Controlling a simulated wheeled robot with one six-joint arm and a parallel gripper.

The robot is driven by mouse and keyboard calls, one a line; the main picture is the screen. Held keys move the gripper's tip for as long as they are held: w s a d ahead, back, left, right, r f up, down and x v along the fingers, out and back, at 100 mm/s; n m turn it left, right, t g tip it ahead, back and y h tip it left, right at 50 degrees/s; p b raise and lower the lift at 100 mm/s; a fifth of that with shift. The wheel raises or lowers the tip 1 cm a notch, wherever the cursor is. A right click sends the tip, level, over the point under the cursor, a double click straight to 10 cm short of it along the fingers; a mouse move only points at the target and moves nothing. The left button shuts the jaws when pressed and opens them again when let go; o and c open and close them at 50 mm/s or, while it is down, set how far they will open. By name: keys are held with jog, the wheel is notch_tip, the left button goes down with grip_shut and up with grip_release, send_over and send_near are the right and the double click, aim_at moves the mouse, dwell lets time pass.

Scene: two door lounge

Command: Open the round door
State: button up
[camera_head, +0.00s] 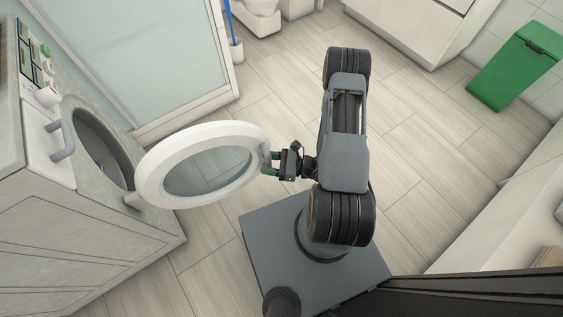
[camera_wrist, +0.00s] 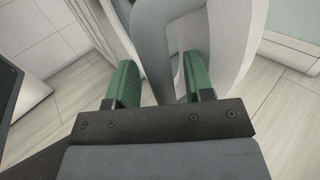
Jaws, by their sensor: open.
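The round door (camera_head: 155,187) is a white ring with a glass middle. It stands swung out from the grey washing machine (camera_head: 50,240), and the dark round opening (camera_head: 100,145) behind it shows. My gripper (camera_head: 268,162) is at the door's outer edge, on the side away from the hinge. In the wrist view the green fingers of my gripper (camera_wrist: 160,82) are apart, with the door's white rim and handle (camera_wrist: 196,75) in front of and between them. I cannot tell whether either finger touches the handle.
A glass shower panel (camera_head: 140,50) stands behind the door. A green bin (camera_head: 513,68) is at the far right, and a white cabinet (camera_head: 420,30) is at the back. A blue-handled brush (camera_head: 230,25) stands by the shower.

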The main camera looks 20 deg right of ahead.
jog(key=p+v, duration=0.2)
jog(key=v, duration=1.2)
jog(key=shift+a, duration=0.1)
jog(key=w+a+r+n+g+h+p, duration=0.1)
jog(key=r+n+h+p, duration=0.7)
jog(key=r, duration=1.9)
jog(key=w+a+r+n+g+h+p, duration=0.2)
jog(key=a+r+n+h+p, duration=0.4)
jog(key=r+n+p, duration=0.9)
notch_tip(320, 180, up, 14)
jog(key=g+h+p, duration=0.1)
jog(key=p, duration=0.2)
jog(key=shift+w+f+n+g+h, duration=0.15)
jog(key=shift+w+n+g+h, duration=0.1)
jog(key=shift+n+g+h, duration=0.15)
